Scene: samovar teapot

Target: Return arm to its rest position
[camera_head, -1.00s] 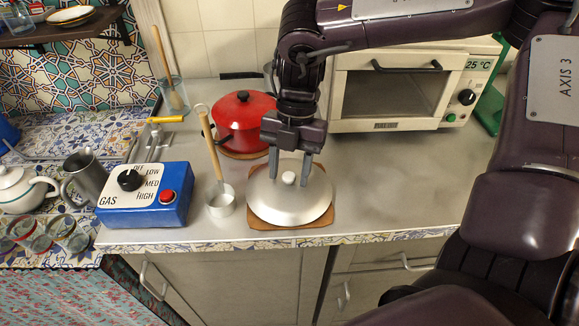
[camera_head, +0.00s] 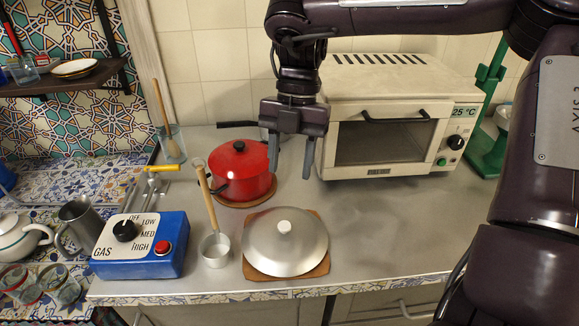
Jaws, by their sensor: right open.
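My right gripper (camera_head: 291,172) is open and empty, its two fingers pointing down above the counter. It hangs behind and above a silver domed lid (camera_head: 284,243) with a white knob, apart from it. The lid rests over a wooden board (camera_head: 318,268) near the counter's front edge; whether a pan is under the lid is hidden. My right arm comes in from the upper right. My left gripper is not in view.
A red pot (camera_head: 238,172) stands just left of my gripper. A toaster oven (camera_head: 388,120) stands to the right. A small ladle (camera_head: 214,249) and a blue gas control box (camera_head: 140,244) are at the left. The counter's right part (camera_head: 400,225) is clear.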

